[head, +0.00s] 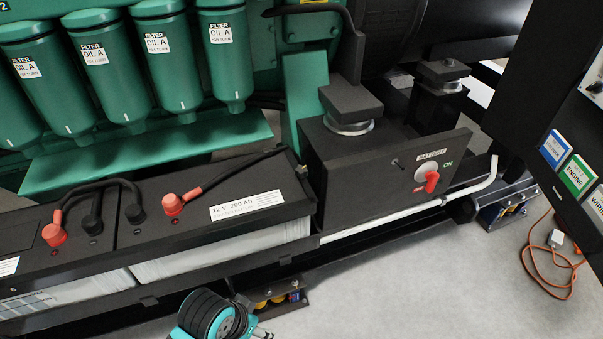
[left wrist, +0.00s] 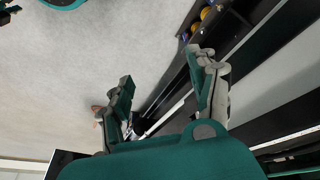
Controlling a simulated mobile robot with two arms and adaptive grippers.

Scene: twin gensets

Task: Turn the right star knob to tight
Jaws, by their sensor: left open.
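I see no star knob that I can make out in either view. The only turning handle in sight is a red battery switch (head: 428,178) on a black box in the head view, with a green mark at its upper right and a red mark at its lower left. My left gripper (left wrist: 163,66) is open and empty in the left wrist view, its two teal and grey fingers apart over the floor and a dark frame rail. My right gripper is in neither view.
Batteries (head: 262,215) with red terminals lie along the genset's base, below green oil filters (head: 165,62). A dark labelled panel (head: 545,115) rises at the right, with an orange cable (head: 548,285) below. Grey floor (head: 430,285) is clear between.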

